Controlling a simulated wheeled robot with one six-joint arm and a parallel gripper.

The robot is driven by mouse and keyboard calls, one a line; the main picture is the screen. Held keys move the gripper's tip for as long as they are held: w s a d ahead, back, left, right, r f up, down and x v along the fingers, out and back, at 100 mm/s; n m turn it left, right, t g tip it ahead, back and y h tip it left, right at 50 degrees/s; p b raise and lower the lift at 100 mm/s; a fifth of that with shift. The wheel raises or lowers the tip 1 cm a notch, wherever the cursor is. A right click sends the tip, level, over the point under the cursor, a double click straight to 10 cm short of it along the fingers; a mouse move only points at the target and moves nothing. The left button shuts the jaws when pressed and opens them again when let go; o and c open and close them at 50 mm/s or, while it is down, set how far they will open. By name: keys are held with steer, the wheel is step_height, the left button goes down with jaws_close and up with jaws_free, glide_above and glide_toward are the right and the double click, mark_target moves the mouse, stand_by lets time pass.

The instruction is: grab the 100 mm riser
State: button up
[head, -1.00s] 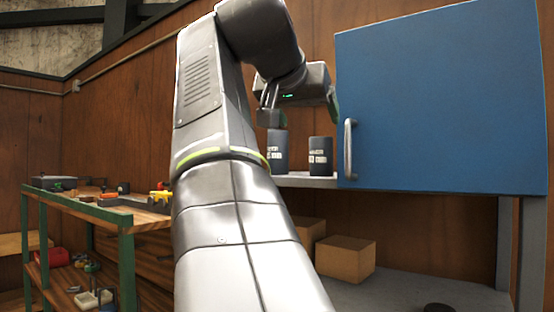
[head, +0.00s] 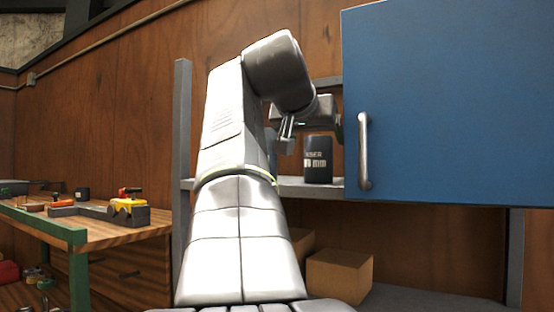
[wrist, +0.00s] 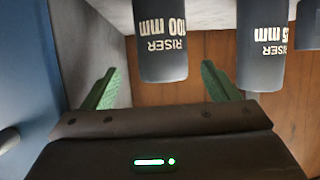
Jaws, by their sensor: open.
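The 100 mm riser (head: 318,160) is a dark grey cylinder with white lettering, standing on the shelf beside the blue cabinet door. In the wrist view the 100 mm riser (wrist: 162,42) appears upside down, with its label readable. My gripper (wrist: 158,73) is open, its two green fingers apart on either side of the riser's line in the picture. I cannot tell whether the riser is between the fingers or just beyond them. In the head view my gripper (head: 287,132) is at the riser's left, partly hidden by my arm.
In the wrist view a second riser (wrist: 262,45) stands close beside it, and a third dark cylinder (wrist: 309,25) shows at the edge. The blue door (head: 450,100) with its handle (head: 364,150) is close on the right. Cardboard boxes (head: 340,277) sit below; a workbench (head: 75,233) is left.

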mark_target(320, 149)
steer(key=p+x, duration=0.1)
steer(key=x, duration=0.6)
steer(key=shift+w+a+r, duration=0.1)
steer(key=shift+a+r, duration=0.05)
steer(key=c, duration=1.3)
